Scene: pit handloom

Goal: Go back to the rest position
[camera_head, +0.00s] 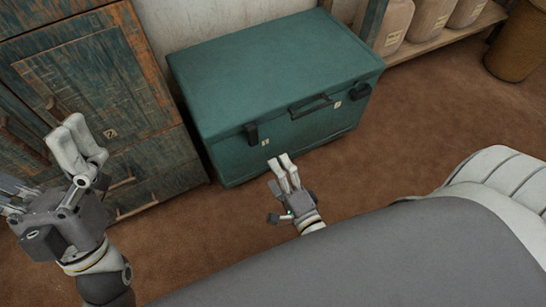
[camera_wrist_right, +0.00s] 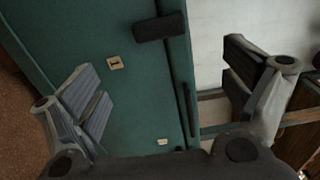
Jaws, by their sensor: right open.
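My left gripper (camera_head: 45,165) is at the left of the head view, in front of the worn wooden cabinet. Its fingers look spread apart with nothing between them. My right gripper (camera_head: 280,185) is near the middle of the head view, just in front of the green chest (camera_head: 275,75), above the brown floor. In the right wrist view my right gripper (camera_wrist_right: 163,85) is open and empty, its two fingers wide apart. The chest (camera_wrist_right: 85,45) with its dark latch and small label lies beyond them. I cannot tell the exact gap.
The weathered cabinet (camera_head: 95,85) stands at the left, close to my left gripper. A shelf (camera_head: 450,35) with several jars (camera_head: 430,15) is at the upper right, with a brown basket (camera_head: 517,45) beside it. The floor (camera_head: 430,115) is clear right of the chest.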

